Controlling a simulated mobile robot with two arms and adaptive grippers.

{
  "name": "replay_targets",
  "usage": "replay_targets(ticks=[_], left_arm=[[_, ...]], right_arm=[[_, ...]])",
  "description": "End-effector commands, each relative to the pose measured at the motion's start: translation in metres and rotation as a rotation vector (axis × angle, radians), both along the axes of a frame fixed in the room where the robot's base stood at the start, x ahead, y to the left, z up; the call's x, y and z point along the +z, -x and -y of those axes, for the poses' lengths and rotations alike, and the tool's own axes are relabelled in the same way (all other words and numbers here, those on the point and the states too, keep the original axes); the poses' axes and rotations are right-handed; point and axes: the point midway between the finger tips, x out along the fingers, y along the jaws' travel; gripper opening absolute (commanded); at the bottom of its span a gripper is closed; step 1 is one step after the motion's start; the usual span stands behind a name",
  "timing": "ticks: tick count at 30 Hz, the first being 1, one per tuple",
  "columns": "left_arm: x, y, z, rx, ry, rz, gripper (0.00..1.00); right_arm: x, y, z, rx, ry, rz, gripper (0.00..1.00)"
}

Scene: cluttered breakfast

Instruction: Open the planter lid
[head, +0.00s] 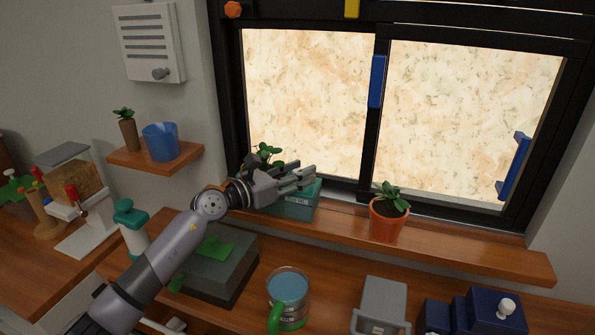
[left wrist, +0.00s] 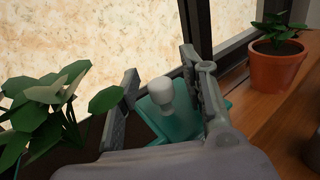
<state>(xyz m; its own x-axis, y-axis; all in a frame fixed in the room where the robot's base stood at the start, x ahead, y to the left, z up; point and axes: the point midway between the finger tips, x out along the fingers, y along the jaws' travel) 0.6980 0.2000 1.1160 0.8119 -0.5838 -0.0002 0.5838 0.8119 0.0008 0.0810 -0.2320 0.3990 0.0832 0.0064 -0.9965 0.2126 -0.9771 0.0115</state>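The teal planter (head: 297,211) sits on the wooden window sill, partly hidden in the head view by my left gripper (head: 296,178). A leafy green plant (head: 266,157) shows just behind the gripper. In the left wrist view, the teal lid (left wrist: 178,126) has a white knob (left wrist: 160,91) on it. My left gripper's fingers (left wrist: 163,95) are spread, one on each side of the knob, with visible gaps. The leaves (left wrist: 48,108) stand left of the fingers. I cannot tell whether the lid is raised. My right gripper is not in view.
A potted plant (head: 387,225) stands on the sill to the right. The black window frame (head: 375,130) rises close behind. Below are a grey box (head: 215,272), a glass mug (head: 288,290), a grey container (head: 382,300) and navy boxes (head: 470,312).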

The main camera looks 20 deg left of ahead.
Motion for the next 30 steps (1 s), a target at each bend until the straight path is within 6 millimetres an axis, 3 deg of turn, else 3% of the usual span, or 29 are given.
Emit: replay_targets(ticks=[19,30], left_arm=[[0.0001,0.0005,-0.0006,0.0,0.001,-0.001,0.0],[-0.0001,0.0004,-0.0007,0.0,0.0,0.0,0.0]], right_arm=[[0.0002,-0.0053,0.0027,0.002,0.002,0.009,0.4],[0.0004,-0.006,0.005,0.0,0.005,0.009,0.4]])
